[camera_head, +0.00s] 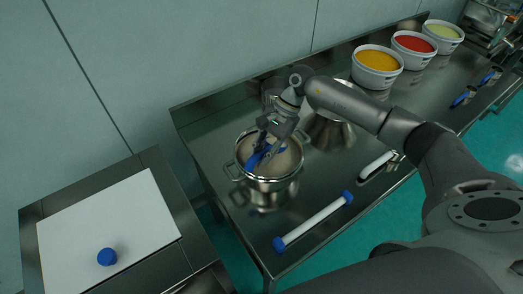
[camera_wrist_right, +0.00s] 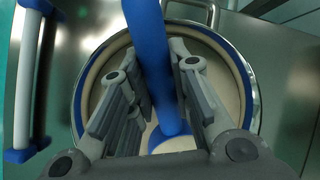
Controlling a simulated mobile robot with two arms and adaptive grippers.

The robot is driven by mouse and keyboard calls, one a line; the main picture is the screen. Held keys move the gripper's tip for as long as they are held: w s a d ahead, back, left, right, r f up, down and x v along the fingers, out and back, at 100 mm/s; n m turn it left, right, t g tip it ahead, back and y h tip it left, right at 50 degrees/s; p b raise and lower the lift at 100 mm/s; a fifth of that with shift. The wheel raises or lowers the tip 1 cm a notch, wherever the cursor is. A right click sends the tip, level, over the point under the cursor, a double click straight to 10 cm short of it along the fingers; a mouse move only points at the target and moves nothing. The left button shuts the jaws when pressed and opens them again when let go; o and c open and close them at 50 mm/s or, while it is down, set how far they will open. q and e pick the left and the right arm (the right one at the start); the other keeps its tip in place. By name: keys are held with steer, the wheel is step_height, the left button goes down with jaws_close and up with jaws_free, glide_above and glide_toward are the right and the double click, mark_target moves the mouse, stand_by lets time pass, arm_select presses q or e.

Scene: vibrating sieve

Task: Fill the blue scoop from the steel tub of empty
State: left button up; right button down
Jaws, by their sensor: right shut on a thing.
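The steel tub (camera_head: 280,184) stands on the steel table, with two side handles and pale beige contents inside. My right gripper (camera_head: 266,142) is over the tub, pointing down into it. It is shut on the blue scoop (camera_head: 257,159), whose handle (camera_wrist_right: 152,55) runs between the fingers in the right wrist view. The scoop's lower end is inside the tub, at or close to the beige surface. How much the scoop holds is hidden. The tub's rim (camera_wrist_right: 257,103) surrounds the fingers in the wrist view. My left gripper is not in view.
A steel bowl (camera_head: 330,132) stands right beside the tub. A white roller with blue ends (camera_head: 313,222) lies in front. Buckets of yellow (camera_head: 377,61), red (camera_head: 414,44) and pale green (camera_head: 443,32) contents stand at the back right. A white board (camera_head: 90,222) bears a blue round object (camera_head: 107,257).

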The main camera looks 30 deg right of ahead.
mark_target(257, 155)
steer(key=shift+s+a+r+t+h+p, duration=0.3)
steer(key=shift+a+r+h+p, duration=0.15)
steer(key=shift+p, duration=1.2)
steer(key=shift+s+a+r+t+h+p, duration=0.3)
steer(key=shift+r+h+p, duration=0.25)
steer(key=shift+p, duration=1.05)
steer(key=shift+a+r+t+h+p, duration=0.25)
steer(key=shift+r+t+h+p, duration=0.15)
steer(key=shift+r+h+p, duration=0.1)
steer(key=shift+s+a+r+n+t+h, duration=0.2)
steer(key=shift+a+r+n+t+h, duration=0.1)
steer(key=shift+r+h, duration=0.25)
steer(key=shift+s+a+r+t+h+p, duration=0.1)
steer(key=shift+r+t+h+p, duration=0.25)
steer(key=shift+h, duration=0.1)
